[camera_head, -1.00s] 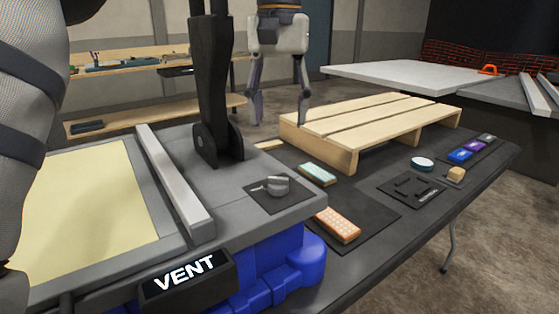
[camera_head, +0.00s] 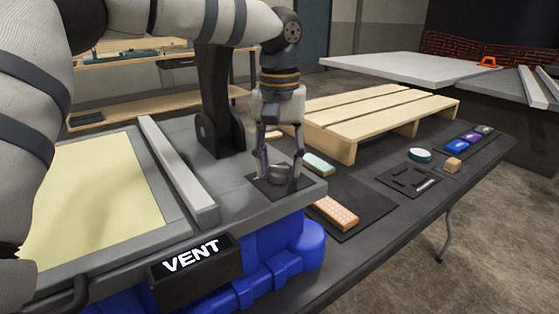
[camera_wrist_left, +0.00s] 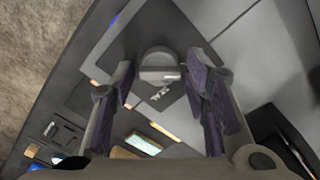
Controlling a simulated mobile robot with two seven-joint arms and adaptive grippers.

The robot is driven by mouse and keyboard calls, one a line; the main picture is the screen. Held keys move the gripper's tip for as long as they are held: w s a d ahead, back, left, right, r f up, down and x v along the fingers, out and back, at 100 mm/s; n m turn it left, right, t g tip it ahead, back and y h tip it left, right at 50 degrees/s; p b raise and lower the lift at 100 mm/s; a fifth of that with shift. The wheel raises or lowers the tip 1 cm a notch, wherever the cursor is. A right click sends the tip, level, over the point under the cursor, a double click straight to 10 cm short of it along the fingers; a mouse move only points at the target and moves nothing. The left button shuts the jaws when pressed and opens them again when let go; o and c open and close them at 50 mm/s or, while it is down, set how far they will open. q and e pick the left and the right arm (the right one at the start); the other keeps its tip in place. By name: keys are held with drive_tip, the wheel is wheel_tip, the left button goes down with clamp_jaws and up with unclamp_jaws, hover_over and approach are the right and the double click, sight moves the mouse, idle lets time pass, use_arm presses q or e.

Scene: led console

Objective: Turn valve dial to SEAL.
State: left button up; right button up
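The grey valve dial (camera_head: 279,174) sits on a dark square plate (camera_head: 262,194) at the right corner of the grey console. In the left wrist view the dial (camera_wrist_left: 160,64) lies between and beyond my fingers, with gaps on both sides. My left gripper (camera_head: 280,181) points down over the dial, fingers apart at its two sides and partly hiding it. It also shows open and empty in the left wrist view (camera_wrist_left: 162,90). The black display (camera_head: 192,262) on the console front reads VENT. My right gripper is not in view.
A grey bar (camera_head: 175,168) and a black upright post (camera_head: 220,110) stand left of the dial. A wooden pallet (camera_head: 370,115), a teal block (camera_head: 318,163) and an orange block (camera_head: 336,212) lie to the right on the dark table.

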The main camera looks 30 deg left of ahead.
use_arm(q)
drive_tip(key=c, duration=0.7)
drive_tip(key=shift+o, duration=0.2)
drive_tip(key=shift+m, duration=0.3)
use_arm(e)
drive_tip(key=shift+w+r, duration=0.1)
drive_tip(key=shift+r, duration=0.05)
use_arm(q)
drive_tip(key=shift+r+m, duration=0.1)
drive_tip(key=shift+m, duration=0.5)
drive_tip(key=m, duration=0.2)
drive_tip(key=shift+m+p, duration=0.3)
drive_tip(key=m, duration=0.3)
drive_tip(key=shift+m, duration=0.3)
drive_tip(key=m, duration=0.3)
drive_tip(key=shift+m, duration=0.3)
drive_tip(key=m, duration=0.6)
drive_tip(key=shift+f, duration=0.2)
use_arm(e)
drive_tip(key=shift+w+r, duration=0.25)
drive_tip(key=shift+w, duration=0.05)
use_arm(q)
drive_tip(key=shift+m, duration=0.4)
